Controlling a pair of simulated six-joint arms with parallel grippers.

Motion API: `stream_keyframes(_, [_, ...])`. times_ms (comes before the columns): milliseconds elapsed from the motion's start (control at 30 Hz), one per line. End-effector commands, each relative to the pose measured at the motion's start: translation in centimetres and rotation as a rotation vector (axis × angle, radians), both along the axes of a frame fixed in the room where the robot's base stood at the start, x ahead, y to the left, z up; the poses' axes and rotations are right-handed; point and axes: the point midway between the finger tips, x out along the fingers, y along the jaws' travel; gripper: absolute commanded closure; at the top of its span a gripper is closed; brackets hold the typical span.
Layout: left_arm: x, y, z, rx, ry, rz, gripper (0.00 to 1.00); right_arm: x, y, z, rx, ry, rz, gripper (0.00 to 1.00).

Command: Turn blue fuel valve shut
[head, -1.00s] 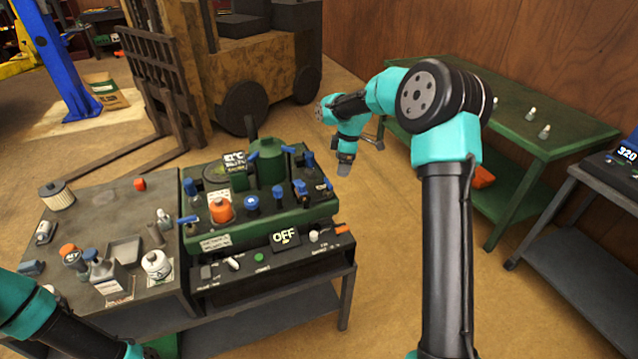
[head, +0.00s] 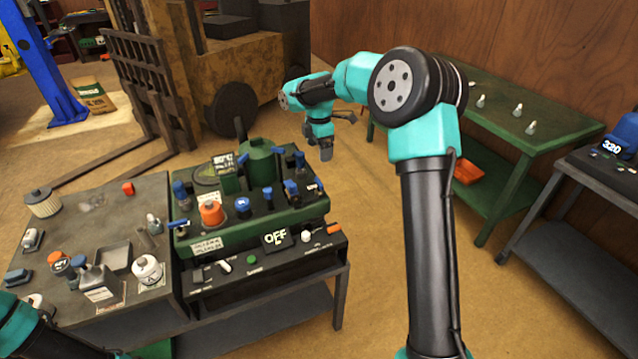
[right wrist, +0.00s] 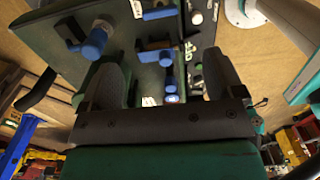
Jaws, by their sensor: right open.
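The green machine (head: 207,244) stands on a dark bench and carries several blue valve handles. One blue handle (head: 180,224) is at its left front edge, one blue knob (head: 242,204) is front middle, and more blue handles (head: 291,187) stand at its right. Which is the fuel valve I cannot tell. My right gripper (head: 326,153) is open and empty, just right of the machine's back right corner in the picture. In the right wrist view, a blue handle (right wrist: 166,57) shows between and beyond the open fingers, and a blue knob (right wrist: 95,42) lies to the left. My left gripper is out of view.
An orange cap (head: 211,213) sits among the valves, and a green tank (head: 259,163) rises behind them. Bottles and a tray (head: 115,258) crowd the left bench. A green table (head: 545,135) stands at right.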

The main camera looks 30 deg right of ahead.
Motion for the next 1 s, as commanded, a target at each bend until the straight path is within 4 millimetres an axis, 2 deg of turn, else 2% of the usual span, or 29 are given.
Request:
stream_keyframes(100, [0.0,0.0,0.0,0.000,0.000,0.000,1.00,0.0,0.0,-2.2,-0.001,0.004,0.001,0.13])
stream_keyframes(700, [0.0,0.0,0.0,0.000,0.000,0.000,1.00,0.0,0.0,-12.1,0.000,0.002,0.000,0.13])
stream_keyframes(833, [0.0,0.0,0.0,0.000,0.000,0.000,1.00,0.0,0.0,-13.5,-0.001,0.001,0.001,0.13])
stream_keyframes(1000, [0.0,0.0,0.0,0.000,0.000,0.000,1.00,0.0,0.0,-14.1,0.000,0.000,0.001,0.13])
